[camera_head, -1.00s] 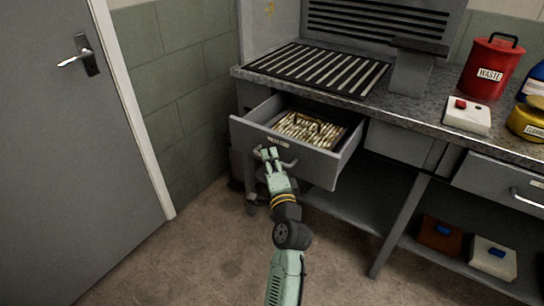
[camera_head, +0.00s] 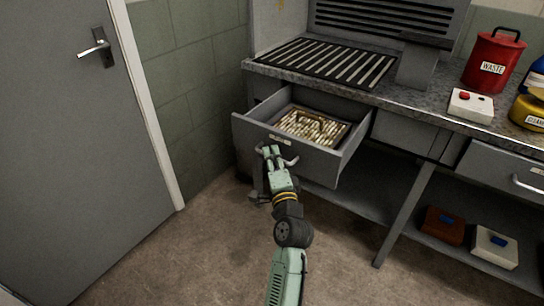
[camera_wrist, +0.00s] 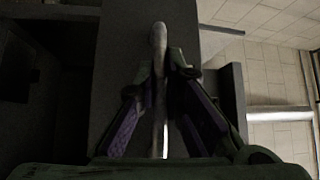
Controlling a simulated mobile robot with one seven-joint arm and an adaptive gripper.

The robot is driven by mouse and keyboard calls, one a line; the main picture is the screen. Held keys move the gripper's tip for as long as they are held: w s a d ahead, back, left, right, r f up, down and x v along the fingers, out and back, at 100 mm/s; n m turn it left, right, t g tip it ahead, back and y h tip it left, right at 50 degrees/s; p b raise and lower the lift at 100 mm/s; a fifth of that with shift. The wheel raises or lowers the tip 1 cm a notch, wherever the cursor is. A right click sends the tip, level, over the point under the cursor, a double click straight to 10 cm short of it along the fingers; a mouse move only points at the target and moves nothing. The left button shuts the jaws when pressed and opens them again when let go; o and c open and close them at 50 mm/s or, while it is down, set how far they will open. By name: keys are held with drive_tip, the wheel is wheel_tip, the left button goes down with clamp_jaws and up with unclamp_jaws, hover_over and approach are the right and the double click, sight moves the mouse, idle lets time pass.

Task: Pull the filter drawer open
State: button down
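The filter drawer (camera_head: 318,162) is the grey drawer under the left part of the bench, and it stands well out from the bench. A filter (camera_head: 312,127) with a pale pleated face and a handle lies inside it. My gripper (camera_head: 272,154) is at the drawer's front, at its bar handle (camera_head: 291,161). In the wrist view the handle (camera_wrist: 159,75) runs between the two fingers of my gripper (camera_wrist: 160,70), which are closed in on it. The drawer front (camera_wrist: 115,70) fills the area behind the fingers.
The bench top (camera_head: 430,100) carries a slatted grille (camera_head: 325,62), a red waste can (camera_head: 492,62), a white button box (camera_head: 470,104) and a yellow container (camera_head: 530,113). A second drawer (camera_head: 495,170) is shut at right. Bare floor (camera_head: 215,250) lies in front; a grey door (camera_head: 75,150) is at left.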

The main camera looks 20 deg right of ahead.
drive_tip(key=c, duration=1.7)
unclamp_jaws()
drive_tip(key=s, duration=0.5)
drive_tip(key=s+f, duration=0.1)
drive_tip(key=s, duration=0.1)
drive_tip(key=shift+s+a, duration=0.25)
drive_tip(key=shift+a, duration=0.15)
